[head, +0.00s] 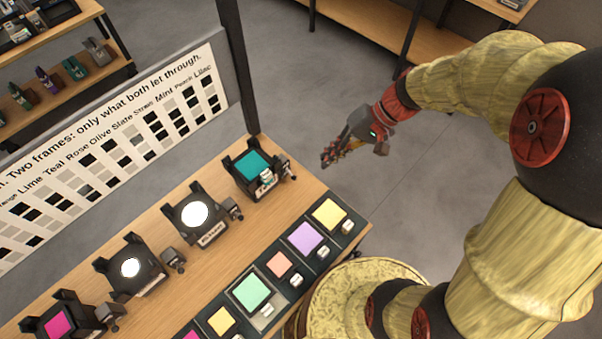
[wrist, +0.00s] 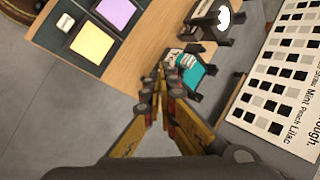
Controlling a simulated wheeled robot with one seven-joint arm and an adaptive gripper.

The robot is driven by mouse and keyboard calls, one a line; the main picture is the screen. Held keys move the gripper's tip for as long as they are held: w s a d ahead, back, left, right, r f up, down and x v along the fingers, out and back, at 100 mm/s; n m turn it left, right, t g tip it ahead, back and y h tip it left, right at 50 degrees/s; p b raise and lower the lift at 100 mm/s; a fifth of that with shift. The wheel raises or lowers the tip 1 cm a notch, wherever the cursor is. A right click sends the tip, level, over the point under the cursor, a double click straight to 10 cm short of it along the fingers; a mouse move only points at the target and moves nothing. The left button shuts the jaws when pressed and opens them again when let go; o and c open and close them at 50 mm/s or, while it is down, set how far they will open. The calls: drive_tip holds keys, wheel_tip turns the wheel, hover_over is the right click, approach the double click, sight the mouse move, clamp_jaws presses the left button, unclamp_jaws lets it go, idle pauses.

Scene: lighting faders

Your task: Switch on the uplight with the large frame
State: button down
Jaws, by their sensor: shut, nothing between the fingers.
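Several black uplights stand in a row on the wooden bench. The far one (head: 251,166) holds a teal frame and has a small lever switch (head: 290,172) beside it. Next to it is one with a large bright white opening (head: 195,214), then one with a smaller bright opening (head: 131,267), then one with a magenta frame (head: 57,325). I cannot tell which is the one with the large frame. My gripper (head: 328,158) is shut and empty in the air, past the bench's far end.
Dark trays with coloured frames line the bench's near edge, including yellow (head: 329,214), lilac (head: 306,237) and green (head: 251,291). A lettered chart board (head: 130,130) stands behind the uplights, with a dark post (head: 237,75) at its end. Open floor lies beyond the bench.

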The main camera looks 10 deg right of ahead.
drive_tip(key=w+d+f+m+t+y+b, duration=0.15)
drive_tip(key=w+f+y, duration=0.35)
drive_tip(key=f, duration=0.7)
drive_tip(key=m+t+b, duration=0.2)
drive_tip(key=m, duration=0.2)
approach(290, 173)
drive_tip(key=shift+n+y, duration=0.25)
drive_tip(key=shift+y, duration=0.05)
drive_tip(key=d+f, duration=0.1)
drive_tip(key=d, duration=0.1)
drive_tip(key=w+d+f, duration=0.1)
drive_tip(key=d, duration=0.1)
drive_tip(key=shift+d+f, duration=0.1)
drive_tip(key=shift+f, duration=0.2)
drive_tip(key=b+x, duration=0.2)
drive_tip(key=x, duration=0.8)
drive_tip(key=shift+w+b, duration=0.1)
drive_tip(key=shift+b, duration=0.2)
drive_tip(key=shift+r, duration=0.1)
drive_tip(key=shift+r+p, duration=0.1)
drive_tip(key=shift+p, duration=0.5)
